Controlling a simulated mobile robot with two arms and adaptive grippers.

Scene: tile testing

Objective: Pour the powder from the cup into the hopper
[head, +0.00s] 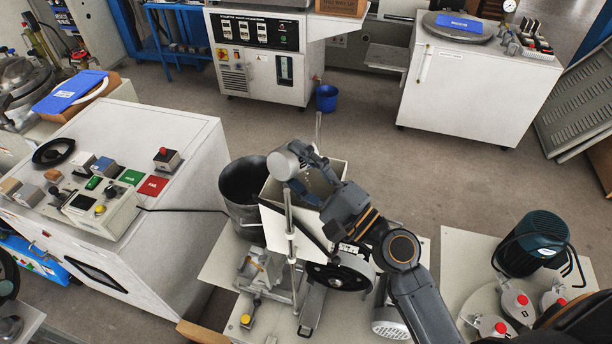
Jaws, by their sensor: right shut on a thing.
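A pale grey cup (283,164) is held in the air over the upper left side of the hopper. It looks tilted, with a round end facing me; its mouth and any powder in it cannot be made out. The hopper (283,229) is an off-white, square-sided box with an open top, mounted on a machine in the middle of the head view. My right gripper (302,158) is shut on the cup; its arm reaches in from the lower right across the hopper and hides part of its opening. My left gripper is not in view.
A dark round bucket (241,200) stands left of the hopper. A thin metal rod (289,215) rises in front of the hopper. A white cabinet with a control box (103,214) is at left. A dark blue motor (535,243) and red-knobbed weights (516,303) lie at right.

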